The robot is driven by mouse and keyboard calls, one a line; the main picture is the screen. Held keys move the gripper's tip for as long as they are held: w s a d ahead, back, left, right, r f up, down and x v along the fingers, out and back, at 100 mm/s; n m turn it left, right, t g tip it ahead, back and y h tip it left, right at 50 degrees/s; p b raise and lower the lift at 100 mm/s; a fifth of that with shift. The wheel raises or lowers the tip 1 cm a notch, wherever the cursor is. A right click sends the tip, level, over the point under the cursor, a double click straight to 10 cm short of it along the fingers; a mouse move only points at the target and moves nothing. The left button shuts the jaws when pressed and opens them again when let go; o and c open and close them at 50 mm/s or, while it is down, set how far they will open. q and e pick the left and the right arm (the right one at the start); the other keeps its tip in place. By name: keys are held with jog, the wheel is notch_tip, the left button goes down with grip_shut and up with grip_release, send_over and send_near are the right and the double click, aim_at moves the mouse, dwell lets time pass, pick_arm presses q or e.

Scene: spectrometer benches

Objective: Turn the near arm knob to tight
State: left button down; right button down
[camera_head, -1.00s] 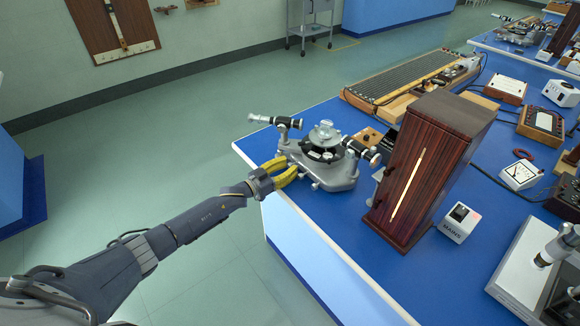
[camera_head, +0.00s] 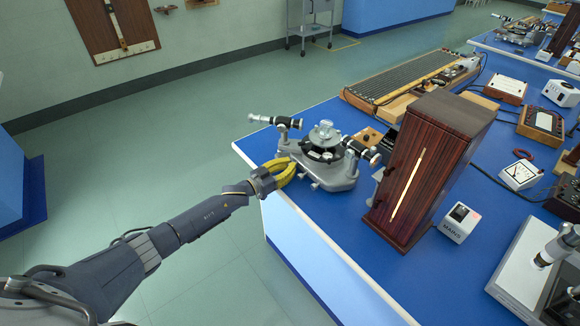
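A grey spectrometer (camera_head: 338,175) stands at the left corner of the blue bench, with a round table and a clear prism on top. One black-and-silver tube (camera_head: 275,122) points left and another (camera_head: 362,151) points right. My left gripper (camera_head: 292,170), with yellow fingers, is at the left side of the spectrometer's base, very close to it. The fingers cover that part of the base, and I cannot make out a knob between them. A small knob (camera_head: 315,186) shows at the base's front edge. The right gripper is not in view.
A tall dark wooden box (camera_head: 428,165) stands right of the spectrometer, with a small white device (camera_head: 459,222) beside it. A long ribbed instrument (camera_head: 405,80) lies behind. The bench's left edge (camera_head: 300,215) runs below my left gripper; open floor lies left.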

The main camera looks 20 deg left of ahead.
pick_arm(q)
jog(key=shift+f, duration=0.1)
jog(key=shift+m, duration=0.9)
jog(key=c, duration=1.5)
grip_release()
jog(key=shift+c, duration=0.2)
